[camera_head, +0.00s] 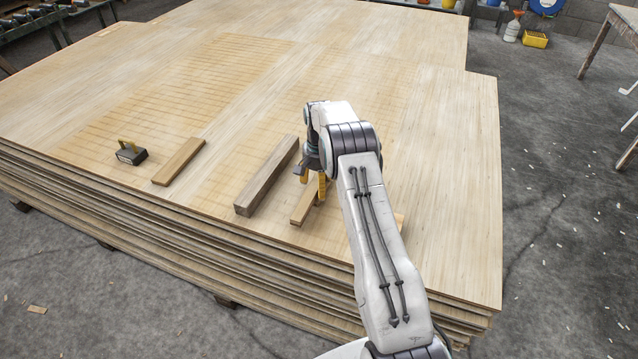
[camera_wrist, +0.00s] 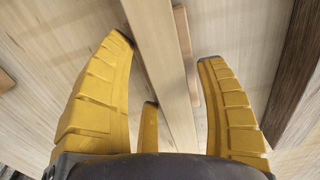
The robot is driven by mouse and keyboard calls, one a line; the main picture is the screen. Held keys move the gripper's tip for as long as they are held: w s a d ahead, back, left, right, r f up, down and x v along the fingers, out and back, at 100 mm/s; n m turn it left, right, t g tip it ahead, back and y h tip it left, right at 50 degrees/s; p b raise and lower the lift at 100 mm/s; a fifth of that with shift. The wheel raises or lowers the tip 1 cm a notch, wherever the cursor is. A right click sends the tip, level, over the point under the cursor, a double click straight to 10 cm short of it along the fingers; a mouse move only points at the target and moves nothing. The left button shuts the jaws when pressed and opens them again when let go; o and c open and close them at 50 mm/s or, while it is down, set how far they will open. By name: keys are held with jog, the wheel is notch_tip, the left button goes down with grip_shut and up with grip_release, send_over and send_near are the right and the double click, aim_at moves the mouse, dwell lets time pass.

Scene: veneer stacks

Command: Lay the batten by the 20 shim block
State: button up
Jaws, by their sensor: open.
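A pale wooden batten (camera_head: 306,205) lies on the veneer stack under my gripper (camera_head: 313,186), its far end hidden by the gripper. In the wrist view the batten (camera_wrist: 160,50) runs between the yellow fingers of my gripper (camera_wrist: 168,48). The gripper is open; the left fingertip is close to the batten, the right one stands apart from it. Whether either touches cannot be told. A small black block (camera_head: 131,154) with a yellow handle and a pale label stands at the left of the stack. The label is too small to read, so I cannot tell whether it is the 20 shim block.
A thicker, darker beam (camera_head: 267,176) lies just left of the batten and shows at right in the wrist view (camera_wrist: 300,75). A flat wooden strip (camera_head: 180,161) lies beside the black block. Another piece (camera_head: 400,220) is mostly behind my arm. The veneer stack (camera_head: 450,150) is clear at right.

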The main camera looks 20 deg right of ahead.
notch_tip(320, 180, up, 12)
jog(key=p, duration=0.2)
jog(key=s+a+r+n, duration=0.1)
jog(key=s+a+r, duration=0.15)
jog(key=r, duration=0.25)
jog(key=s+a+r+n, duration=0.1)
jog(key=s+a+r, duration=0.1)
jog(key=s+r, duration=0.25)
jog(key=s+a+r+n+t, duration=0.1)
jog(key=s+a+r+n, duration=0.2)
jog(key=s, duration=0.6)
jog(key=s+a+r+n+t, duration=0.1)
jog(key=s+a+r+n, duration=0.2)
jog(key=s, duration=0.6)
jog(key=s+a+f+n, duration=0.1)
jog(key=s+a+f, duration=0.1)
jog(key=s, duration=1)
jog(key=shift+s+f+t, duration=0.25)
jog(key=shift+s+t, duration=0.15)
jog(key=shift+r, duration=0.1)
